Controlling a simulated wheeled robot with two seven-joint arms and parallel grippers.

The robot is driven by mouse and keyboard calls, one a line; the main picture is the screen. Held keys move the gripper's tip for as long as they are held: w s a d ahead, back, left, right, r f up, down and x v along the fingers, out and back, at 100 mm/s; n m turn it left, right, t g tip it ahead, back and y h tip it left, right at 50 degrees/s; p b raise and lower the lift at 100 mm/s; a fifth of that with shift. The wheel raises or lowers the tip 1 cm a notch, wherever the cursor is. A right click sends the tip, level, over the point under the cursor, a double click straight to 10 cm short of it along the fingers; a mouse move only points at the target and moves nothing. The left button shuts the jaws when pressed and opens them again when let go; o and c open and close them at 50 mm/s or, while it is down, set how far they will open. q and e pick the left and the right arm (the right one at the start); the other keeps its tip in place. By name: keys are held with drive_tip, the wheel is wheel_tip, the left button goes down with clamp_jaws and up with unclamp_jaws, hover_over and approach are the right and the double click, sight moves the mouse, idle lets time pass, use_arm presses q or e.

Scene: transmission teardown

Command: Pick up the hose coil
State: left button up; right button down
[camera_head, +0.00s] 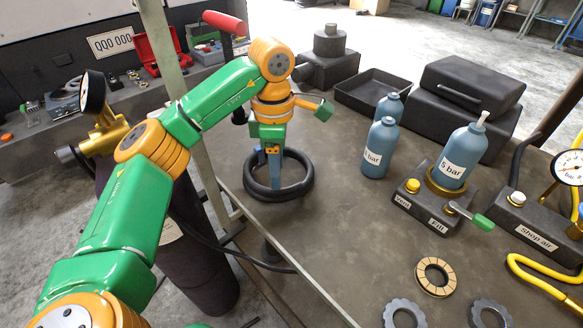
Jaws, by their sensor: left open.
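The hose coil (302,190) is a thick black ring lying flat on the brown workbench. My left gripper (275,184) points straight down at the coil, with its blue fingers reaching into the ring near its left and middle part. The left gripper is open. The fingers hide a small part of the coil, and I cannot tell whether they touch it. My right gripper does not show.
Two blue bottles (375,150) stand right of the coil, and another sits on a vent-and-fill block (432,203). A black tray (373,92) and dark case (468,90) are behind. Metal rings (435,262) lie at front right. Bench between is clear.

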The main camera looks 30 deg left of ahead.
sight(272, 192)
use_arm(q)
drive_tip(key=s+f+p, duration=0.1)
drive_tip(key=s+f, duration=0.1)
drive_tip(key=f, duration=0.1)
drive_tip(key=shift+s+a+p, duration=0.2)
drive_tip(key=shift+s+p, duration=0.15)
drive_tip(key=shift+p, duration=0.05)
drive_tip(key=f, duration=0.2)
drive_tip(key=shift+w+a+f, duration=0.1)
drive_tip(key=shift+w+f, duration=0.25)
drive_tip(key=shift+f, duration=0.05)
drive_tip(key=shift+w+f, duration=0.25)
drive_tip(key=shift+s+r, duration=0.15)
drive_tip(key=shift+s, duration=0.1)
clamp_jaws()
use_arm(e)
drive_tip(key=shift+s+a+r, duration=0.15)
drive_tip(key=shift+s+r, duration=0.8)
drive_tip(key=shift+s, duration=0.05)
use_arm(q)
drive_tip(key=shift+w, duration=0.1)
